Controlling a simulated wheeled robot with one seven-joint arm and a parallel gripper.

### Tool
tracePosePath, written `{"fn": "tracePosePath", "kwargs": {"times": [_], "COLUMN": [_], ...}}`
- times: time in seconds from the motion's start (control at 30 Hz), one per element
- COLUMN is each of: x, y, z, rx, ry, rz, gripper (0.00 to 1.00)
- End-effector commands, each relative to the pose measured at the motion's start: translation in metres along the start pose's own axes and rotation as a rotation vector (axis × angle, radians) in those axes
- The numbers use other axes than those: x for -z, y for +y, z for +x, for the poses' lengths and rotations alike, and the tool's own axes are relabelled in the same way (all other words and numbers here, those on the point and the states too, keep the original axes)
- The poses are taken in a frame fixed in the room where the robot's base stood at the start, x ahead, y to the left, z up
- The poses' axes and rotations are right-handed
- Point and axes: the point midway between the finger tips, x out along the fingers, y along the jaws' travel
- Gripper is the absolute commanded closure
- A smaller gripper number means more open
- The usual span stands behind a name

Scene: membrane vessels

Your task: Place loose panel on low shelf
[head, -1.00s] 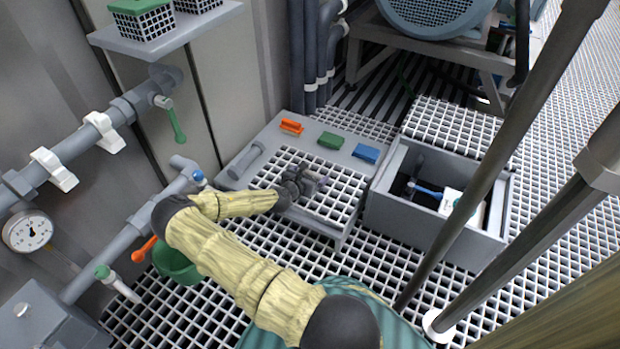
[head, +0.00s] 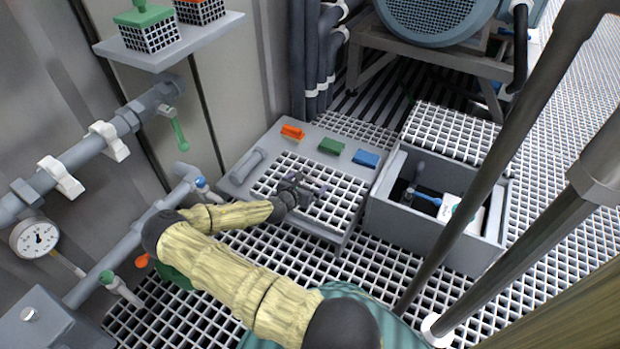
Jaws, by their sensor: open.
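A white grid panel (head: 345,190) lies on a low grey shelf (head: 243,190) near the middle of the head view. I cannot tell whether this is the loose panel. A second white grid panel (head: 455,130) lies at the back of an open grey box (head: 430,235), to the right. My gripper (head: 312,192) is over the first panel, open, with nothing seen between its fingers. It is small and dark here, so I cannot tell whether it touches the panel. My gripper and wrist hide part of that panel.
Orange (head: 292,131), green (head: 331,146) and blue (head: 366,158) blocks sit along the shelf's back. Pipes with valves (head: 109,141) and a gauge (head: 35,237) line the left wall. An upper shelf (head: 165,47) holds grid baskets. Dark posts (head: 490,160) stand at right.

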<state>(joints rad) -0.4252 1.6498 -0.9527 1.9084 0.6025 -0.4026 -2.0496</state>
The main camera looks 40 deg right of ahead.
Motion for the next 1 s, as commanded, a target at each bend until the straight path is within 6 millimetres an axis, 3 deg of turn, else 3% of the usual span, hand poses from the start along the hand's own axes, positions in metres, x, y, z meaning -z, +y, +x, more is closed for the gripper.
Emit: {"fn": "tracePosePath", "kwargs": {"times": [0.1, 0.43, 0.6, 1.0], "x": [-0.005, -0.003, -0.001, 0.0], "y": [0.001, 0.001, 0.0, 0.0], "z": [-0.026, -0.08, -0.09, -0.089], "rx": [-0.002, -0.002, 0.0, 0.0], "ry": [0.0, 0.0, -0.001, 0.0], "rz": [-0.005, -0.003, -0.001, 0.0], "gripper": [0.0, 0.0, 0.0, 0.0]}}
